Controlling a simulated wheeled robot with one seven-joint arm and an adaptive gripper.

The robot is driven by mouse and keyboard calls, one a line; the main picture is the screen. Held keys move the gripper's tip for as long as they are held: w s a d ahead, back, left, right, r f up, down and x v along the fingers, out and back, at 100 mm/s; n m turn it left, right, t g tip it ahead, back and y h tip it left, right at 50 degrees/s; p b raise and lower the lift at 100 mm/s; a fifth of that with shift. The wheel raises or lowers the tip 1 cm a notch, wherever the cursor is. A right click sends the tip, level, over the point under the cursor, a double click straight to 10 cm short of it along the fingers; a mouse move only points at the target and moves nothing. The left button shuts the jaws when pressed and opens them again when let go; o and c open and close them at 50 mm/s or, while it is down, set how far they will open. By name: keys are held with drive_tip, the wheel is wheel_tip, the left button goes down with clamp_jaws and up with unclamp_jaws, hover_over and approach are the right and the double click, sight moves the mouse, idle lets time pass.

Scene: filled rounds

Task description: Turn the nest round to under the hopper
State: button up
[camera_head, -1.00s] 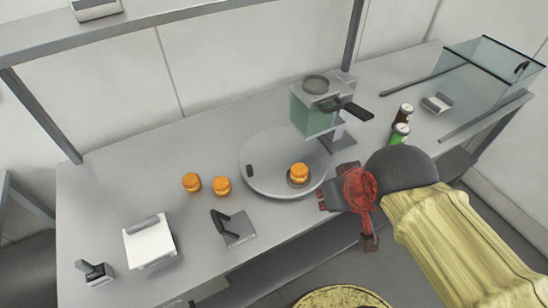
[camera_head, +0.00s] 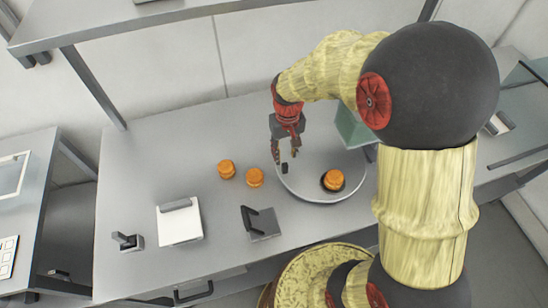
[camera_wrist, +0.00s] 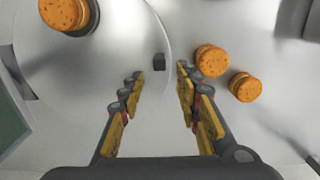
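A grey round turntable (camera_head: 310,186) lies on the bench. Its dark nest (camera_head: 324,187) holds an orange round (camera_head: 333,180) at the disc's front right; the nest (camera_wrist: 94,18) and round (camera_wrist: 63,12) also show in the wrist view. A small black peg (camera_head: 284,168) stands at the disc's left edge. The peg (camera_wrist: 159,62) is just beyond my fingertips in the wrist view, between their lines. My gripper (camera_wrist: 160,76) is open and empty, pointing down above the disc's left edge. The greenish hopper (camera_head: 351,131) is at the disc's back right, largely hidden by my arm.
Two orange rounds (camera_head: 226,169) (camera_head: 255,177) sit on the bench left of the disc. A white-topped block (camera_head: 180,222), a grey plate with a black lever (camera_head: 262,224) and a small black-handled device (camera_head: 127,241) stand along the front. An overhead shelf (camera_head: 120,20) crosses the back.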

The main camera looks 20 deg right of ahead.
sight(285, 165)
drive_tip(key=shift+s+f, duration=0.2)
drive_tip(key=shift+f, duration=0.05)
wheel_tip(285, 165, down, 7)
drive_tip(key=shift+w+b, duration=0.1)
drive_tip(key=shift+b, duration=0.45)
drive_tip(key=c, duration=0.3)
clamp_jaws()
